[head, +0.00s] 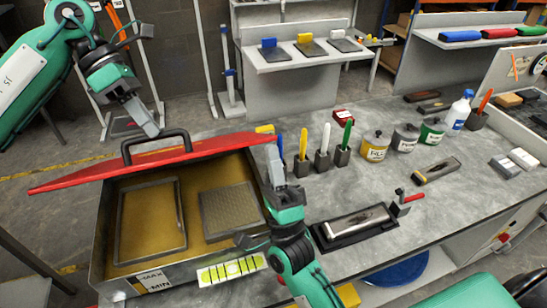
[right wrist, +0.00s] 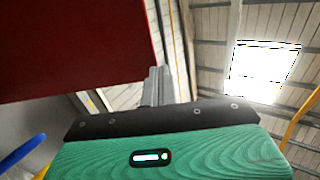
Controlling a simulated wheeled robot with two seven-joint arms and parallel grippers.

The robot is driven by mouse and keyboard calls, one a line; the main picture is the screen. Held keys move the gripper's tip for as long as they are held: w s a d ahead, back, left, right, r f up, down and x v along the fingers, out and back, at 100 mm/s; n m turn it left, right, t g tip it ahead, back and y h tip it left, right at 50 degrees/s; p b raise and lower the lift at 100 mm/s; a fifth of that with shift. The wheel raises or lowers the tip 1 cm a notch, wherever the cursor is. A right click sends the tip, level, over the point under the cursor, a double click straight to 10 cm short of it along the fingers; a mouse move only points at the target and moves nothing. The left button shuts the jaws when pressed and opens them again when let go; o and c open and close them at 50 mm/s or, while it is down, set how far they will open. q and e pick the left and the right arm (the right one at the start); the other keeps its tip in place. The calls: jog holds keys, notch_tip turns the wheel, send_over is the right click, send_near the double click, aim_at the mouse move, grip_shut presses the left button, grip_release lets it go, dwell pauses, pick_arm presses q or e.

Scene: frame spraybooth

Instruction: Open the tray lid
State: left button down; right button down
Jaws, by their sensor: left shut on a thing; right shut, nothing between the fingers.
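The tray (head: 185,268) is a metal box on the bench at the left. Its red lid (head: 215,146) is raised and tilted over the back, so the inside shows. The lid has a black handle (head: 157,138). My left gripper (head: 150,130) is shut on the handle from above; the fingertips partly overlap it. My right gripper (head: 271,150) is shut and empty at the lid's right end, close to its edge; I cannot tell whether it touches. In the right wrist view, the lid (right wrist: 75,45) fills the upper left, beside the shut fingers (right wrist: 156,85).
Inside the tray lie a frame (head: 151,222) and a mesh panel (head: 231,210). Several upright colored tools (head: 324,145) and tins (head: 375,147) stand right of the tray. A black holder (head: 352,226) lies near the front. Bare bench lies between them.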

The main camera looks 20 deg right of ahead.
pick_arm(q)
jog(key=shift+w+a+f, duration=0.1)
jog(key=shift+w+f, duration=0.1)
jog(key=shift+f, duration=0.1)
